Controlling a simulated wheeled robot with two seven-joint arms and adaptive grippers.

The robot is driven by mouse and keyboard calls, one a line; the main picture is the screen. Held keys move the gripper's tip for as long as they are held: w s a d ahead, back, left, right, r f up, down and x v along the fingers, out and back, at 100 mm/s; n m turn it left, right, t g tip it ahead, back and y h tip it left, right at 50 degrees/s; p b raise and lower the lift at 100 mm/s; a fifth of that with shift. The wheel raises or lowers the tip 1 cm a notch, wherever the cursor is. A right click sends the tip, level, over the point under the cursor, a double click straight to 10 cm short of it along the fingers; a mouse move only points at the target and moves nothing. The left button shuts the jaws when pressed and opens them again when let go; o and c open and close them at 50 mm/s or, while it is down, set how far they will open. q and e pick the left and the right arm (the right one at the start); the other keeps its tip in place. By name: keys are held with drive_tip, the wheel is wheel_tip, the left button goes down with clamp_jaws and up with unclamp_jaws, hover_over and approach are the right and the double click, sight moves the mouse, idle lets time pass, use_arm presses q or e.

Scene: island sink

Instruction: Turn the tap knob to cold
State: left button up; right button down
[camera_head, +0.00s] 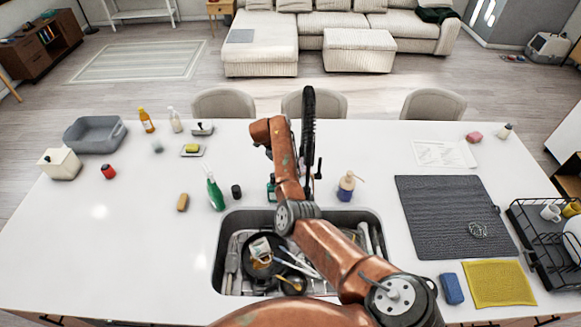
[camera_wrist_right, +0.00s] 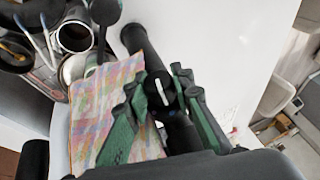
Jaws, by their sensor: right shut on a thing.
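The black tap (camera_head: 308,125) rises behind the sink (camera_head: 228,222) in the head view, with a small dark lever at its side. In the wrist view the dark tap body (camera_wrist_right: 146,48) runs down between my fingers, with a small pale mark on the dark knob (camera_wrist_right: 166,92). My right gripper (camera_wrist_right: 163,84) has its green fingers on either side of the knob and is shut on it. In the head view my right arm hides the gripper and part of the tap base. I cannot tell the knob's exact angle. My left gripper is not in view.
Dishes, a pan and utensils fill the sink. A plaid cloth (camera_wrist_right: 100,100) lies close beside my fingers. A green bottle (camera_head: 214,190) and a soap dispenser (camera_head: 346,187) stand near the sink. A dark drying mat (camera_head: 435,210) and dish rack (camera_head: 545,255) lie at right.

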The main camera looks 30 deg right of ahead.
drive_tip(key=shift+s+f+g+y+b, duration=0.15)
drive_tip(key=shift+g+y+b, duration=0.15)
drive_tip(key=shift+g+b, duration=0.3)
drive_tip(key=c, duration=1.9)
unclamp_jaws()
drive_tip(key=shift+c, duration=0.2)
drive_tip(key=shift+r, duration=0.25)
drive_tip(key=v, duration=1.1)
drive_tip(key=shift+a+r, duration=0.2)
drive_tip(key=shift+r, duration=0.1)
